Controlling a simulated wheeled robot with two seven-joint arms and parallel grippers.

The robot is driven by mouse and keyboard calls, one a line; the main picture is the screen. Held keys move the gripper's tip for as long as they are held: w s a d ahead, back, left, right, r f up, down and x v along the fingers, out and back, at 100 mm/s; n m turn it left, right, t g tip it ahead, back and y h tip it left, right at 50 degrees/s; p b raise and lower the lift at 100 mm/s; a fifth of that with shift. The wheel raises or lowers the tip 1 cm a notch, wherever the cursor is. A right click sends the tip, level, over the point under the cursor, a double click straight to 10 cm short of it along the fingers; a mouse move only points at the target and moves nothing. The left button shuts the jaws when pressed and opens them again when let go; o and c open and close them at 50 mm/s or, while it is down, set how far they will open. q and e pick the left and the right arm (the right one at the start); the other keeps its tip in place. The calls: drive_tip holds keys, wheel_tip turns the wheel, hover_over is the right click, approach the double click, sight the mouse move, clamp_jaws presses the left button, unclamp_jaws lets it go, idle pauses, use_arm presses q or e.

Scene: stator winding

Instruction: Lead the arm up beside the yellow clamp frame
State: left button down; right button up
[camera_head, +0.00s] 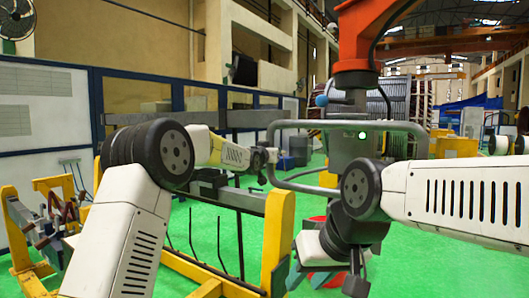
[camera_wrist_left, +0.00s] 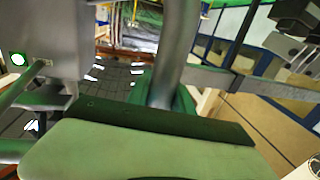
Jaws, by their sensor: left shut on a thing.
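The yellow clamp frame (camera_head: 277,240) stands in the lower middle of the head view, with an upright yellow post and dark bars beside it. My left gripper (camera_head: 266,158) is small and far off, behind that post and higher in the picture. It is shut on the grey tube handle (camera_head: 300,124) of a hanging device. The tube also shows close up in the left wrist view (camera_wrist_left: 178,50). My right gripper (camera_head: 356,285) hangs down at the bottom, to the right of the yellow post and apart from it. Its fingertips are unclear, so its opening cannot be told.
The grey device (camera_head: 350,152) with a green light hangs under an orange arm (camera_head: 356,55). Another yellow frame (camera_head: 20,240) stands at the far left. Red and teal parts show near my right gripper. Green floor (camera_head: 460,262) is open at the lower right.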

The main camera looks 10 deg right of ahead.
idle(0.3)
use_arm(q)
drive_tip(key=c, duration=1.1)
unclamp_jaws()
drive_tip(key=shift+o, duration=0.2)
drive_tip(key=s+a+f+n+g+y, duration=0.1)
drive_tip(key=s+a+f+g+y, duration=0.1)
drive_tip(key=s+a, duration=1)
drive_tip(key=s+a+f+n+g+y, duration=0.2)
drive_tip(key=s+a+f+y, duration=0.1)
drive_tip(key=s+a, duration=0.95)
drive_tip(key=s+a+f+g, duration=0.2)
drive_tip(key=s+f, duration=0.2)
drive_tip(key=s, duration=0.5)
drive_tip(key=s+a+f+n+g, duration=0.1)
drive_tip(key=s+a+f, duration=0.1)
drive_tip(key=s, duration=0.6)
drive_tip(key=s+a+f+n+g+y, duration=0.1)
drive_tip(key=s+a+f+g, duration=0.1)
drive_tip(key=s+f, duration=0.3)
drive_tip(key=s, duration=0.4)
drive_tip(key=shift+s+f+g, duration=0.3)
